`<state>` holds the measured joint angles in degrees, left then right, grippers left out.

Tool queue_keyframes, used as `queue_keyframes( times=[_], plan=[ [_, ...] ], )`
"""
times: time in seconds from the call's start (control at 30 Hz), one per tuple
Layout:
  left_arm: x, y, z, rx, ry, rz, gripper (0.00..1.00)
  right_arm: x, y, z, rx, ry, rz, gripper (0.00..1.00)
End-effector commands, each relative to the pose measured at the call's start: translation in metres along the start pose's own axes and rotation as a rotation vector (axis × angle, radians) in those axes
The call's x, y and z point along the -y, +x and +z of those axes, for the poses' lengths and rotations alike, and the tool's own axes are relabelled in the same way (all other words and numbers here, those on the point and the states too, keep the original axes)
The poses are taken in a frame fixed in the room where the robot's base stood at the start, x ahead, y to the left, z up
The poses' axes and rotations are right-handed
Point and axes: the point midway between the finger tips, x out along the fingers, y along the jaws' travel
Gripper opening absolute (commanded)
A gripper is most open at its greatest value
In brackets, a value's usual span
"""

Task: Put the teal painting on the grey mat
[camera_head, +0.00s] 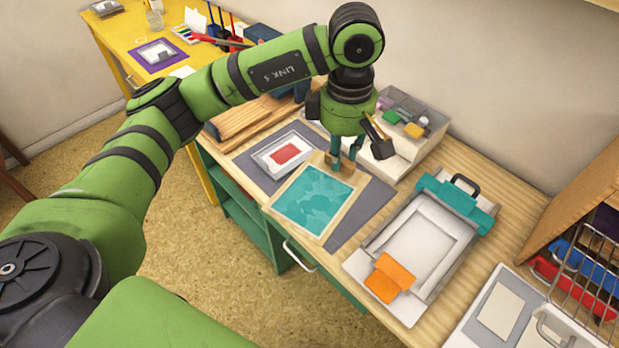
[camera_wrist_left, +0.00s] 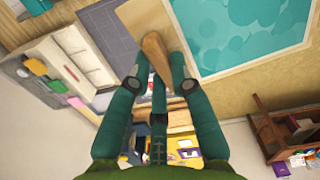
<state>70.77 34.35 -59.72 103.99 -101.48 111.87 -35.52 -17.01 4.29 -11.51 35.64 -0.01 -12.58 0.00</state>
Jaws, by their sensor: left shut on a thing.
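The teal painting (camera_head: 313,200), a teal print with a cream border, overlaps the front of the grey mat (camera_head: 365,195) in the head view. I cannot tell whether it touches the mat or is held just above it. It fills the upper right of the left wrist view (camera_wrist_left: 245,35). My left gripper (camera_head: 345,165) points down at the painting's far edge, its fingers shut on a brown wooden piece (camera_wrist_left: 155,52) that seems joined to that edge. The mat also shows in the left wrist view (camera_wrist_left: 105,30). My right gripper is not in view.
A framed red print (camera_head: 285,154) lies on the mat's left part. A white organizer (camera_head: 405,150) with inkpads stands behind. A press (camera_head: 415,240) with teal clamp and orange piece stands to the right. Wooden boards (camera_head: 250,125) lie at the left; a wire rack (camera_head: 590,265) stands far right.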

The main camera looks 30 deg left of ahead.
Motion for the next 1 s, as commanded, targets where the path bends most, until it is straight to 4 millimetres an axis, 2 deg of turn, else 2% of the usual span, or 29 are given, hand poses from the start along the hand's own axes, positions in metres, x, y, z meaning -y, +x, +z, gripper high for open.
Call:
queue_keyframes(
  times=[0.03, 0.3, 0.7, 0.9, 1.0],
  plan=[
    [-0.006, 0.011, 0.004, 0.003, -0.140, -0.002, 0.00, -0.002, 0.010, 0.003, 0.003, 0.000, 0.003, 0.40],
    [-0.035, 0.046, 0.021, 0.004, -0.939, -0.005, 0.00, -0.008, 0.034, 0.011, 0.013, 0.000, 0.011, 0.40],
    [-0.064, 0.103, 0.048, 0.008, -2.107, -0.005, 0.00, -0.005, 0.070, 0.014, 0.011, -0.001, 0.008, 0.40],
    [-0.071, 0.129, 0.060, 0.011, -2.603, -0.002, 0.00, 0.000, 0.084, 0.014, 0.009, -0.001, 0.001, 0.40],
    [-0.073, 0.137, 0.063, 0.013, -2.774, 0.000, 0.00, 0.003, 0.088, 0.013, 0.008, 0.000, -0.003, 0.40]
  ],
)
